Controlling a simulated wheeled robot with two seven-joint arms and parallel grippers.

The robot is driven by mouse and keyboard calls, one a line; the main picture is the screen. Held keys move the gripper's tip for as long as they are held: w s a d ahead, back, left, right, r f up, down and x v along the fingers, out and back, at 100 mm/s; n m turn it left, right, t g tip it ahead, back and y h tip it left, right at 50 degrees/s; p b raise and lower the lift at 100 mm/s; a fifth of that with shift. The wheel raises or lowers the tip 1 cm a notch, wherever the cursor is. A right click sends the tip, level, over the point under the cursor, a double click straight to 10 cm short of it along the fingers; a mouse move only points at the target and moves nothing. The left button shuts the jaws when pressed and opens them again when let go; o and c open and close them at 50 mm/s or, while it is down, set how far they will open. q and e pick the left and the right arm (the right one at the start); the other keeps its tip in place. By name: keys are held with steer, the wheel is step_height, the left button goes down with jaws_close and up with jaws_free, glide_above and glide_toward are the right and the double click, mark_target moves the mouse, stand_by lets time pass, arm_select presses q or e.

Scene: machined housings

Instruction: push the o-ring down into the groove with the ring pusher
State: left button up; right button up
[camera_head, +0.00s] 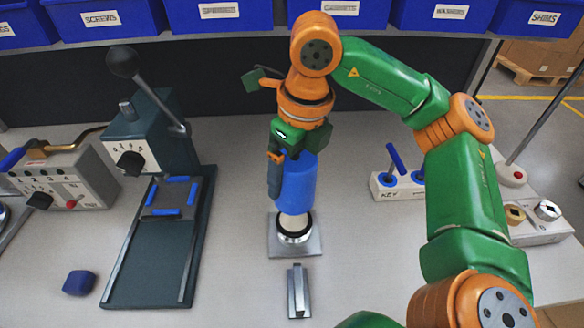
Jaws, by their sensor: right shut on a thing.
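My right gripper (285,158) comes down from above near the middle of the bench in the head view. It is shut on the ring pusher (299,186), a blue cylinder with a pale lower end, held upright. The pusher stands directly over the machined housing (293,237), which sits on a grey square plate (310,244). A dark ring shows around the housing just below the pusher's pale end. I cannot tell whether this is the o-ring or the groove, or whether the pusher touches it. My left gripper is not in view.
A green press (150,130) with a long base stands to the left, beside a grey control box (70,178). A blue block (79,283) and a metal rail piece (298,291) lie in front. A key holder (397,187) stands to the right. Blue bins (225,14) line the back.

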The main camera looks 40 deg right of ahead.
steer(key=shift+f+b, duration=1.2)
steer(key=shift+f, duration=0.3)
steer(key=shift+f+b, duration=2.6)
steer(key=shift+f, duration=0.2)
step_height(320, 180, up, 12)
steer(key=p, duration=1.1)
steer(key=shift+r, duration=0.1)
